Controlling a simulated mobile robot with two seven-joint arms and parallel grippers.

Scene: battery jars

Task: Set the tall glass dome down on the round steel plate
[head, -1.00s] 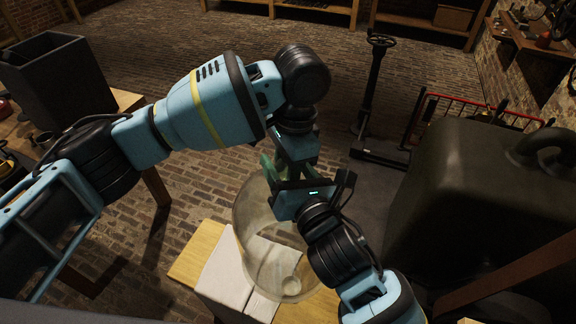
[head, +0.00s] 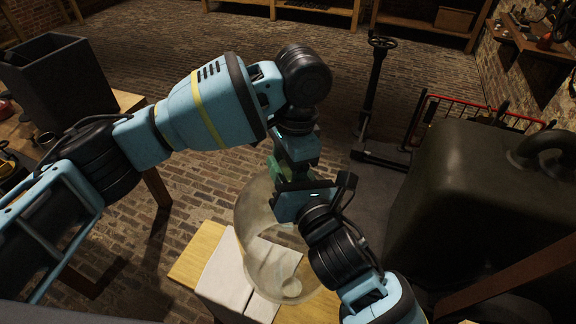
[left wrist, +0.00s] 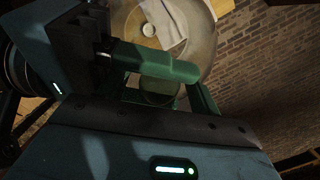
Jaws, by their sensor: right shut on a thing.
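The tall glass dome (head: 252,222) is clear and stands roughly upright, in the middle of the head view. It also shows beyond the fingers in the left wrist view (left wrist: 203,40). My right gripper (head: 273,169) is shut on the dome near its top; a green finger of it crosses the left wrist view (left wrist: 155,63). My left gripper (head: 288,183) is at the dome's top, close against the right one; its fingers look spread apart in the left wrist view (left wrist: 165,92). A small pale disc shows through the glass; I cannot tell whether it is the round steel plate.
A wooden table (head: 192,262) with a white cloth or board (head: 222,278) lies below the dome. A large dark tank (head: 480,210) takes up the right. A dark bin (head: 58,78) stands on a bench at the left. Brick floor lies open behind.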

